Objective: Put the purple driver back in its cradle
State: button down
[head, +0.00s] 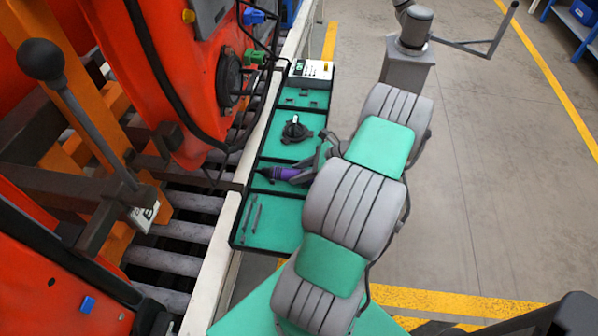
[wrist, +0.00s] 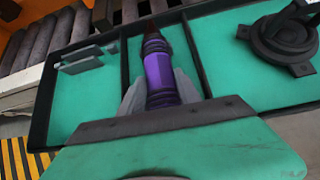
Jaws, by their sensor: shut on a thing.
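The purple driver (head: 284,173) has a purple body with dark rings and a dark nose. It also shows in the wrist view (wrist: 160,72), pointing away from my gripper. My gripper (wrist: 159,90) is shut on it, with one grey finger on each side. In the head view my gripper (head: 304,174) is partly hidden by my arm. The driver is over a green tray compartment between dark dividers; I cannot tell whether it touches the floor. Two parallel grey bars (head: 253,216), possibly the cradle, stand in the nearer compartment and show at left in the wrist view (wrist: 84,59).
The long black-edged tray (head: 246,246) lies beside a roller line (head: 190,230). A round black fixture (head: 296,130) sits one compartment farther along; a white box (head: 311,70) is at the far end. Orange machinery (head: 180,90) crowds the left. Open floor (head: 480,180) lies right.

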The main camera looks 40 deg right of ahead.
jog(key=c, duration=0.8)
grip_release()
jog(key=shift+f, duration=0.2)
jog(key=shift+o, duration=0.2)
jog(key=v, duration=0.7)
jog(key=shift+s+d+r, duration=0.15)
jog(key=shift+d+r, duration=0.05)
jog(key=shift+r, duration=0.1)
jog(key=w+a+r+n+g+h, duration=0.2)
jog(key=w+a+r+n+g, duration=0.15)
jog(key=a+r+n, duration=0.4)
jog(key=w+a+r+n+g+h, duration=0.15)
jog(key=w+a+r+n, duration=0.25)
jog(key=a+n, duration=0.55)
jog(key=s+a+r+n+h, duration=0.1)
jog(key=s+a+r+n, duration=0.2)
jog(key=a+n, duration=0.3)
jog(key=s+a+r+n+h, duration=0.1)
jog(key=s+a+r+n, duration=0.2)
jog(key=s+a+n, duration=0.2)
jog(key=a+n, duration=0.1)
jog(key=a, duration=0.2)
jog(key=shift+s+a+r+t+h+p, duration=0.2)
jog(key=shift+s+r+t+h+p, duration=0.05)
jog(key=shift+r+t+h+p, duration=0.1)
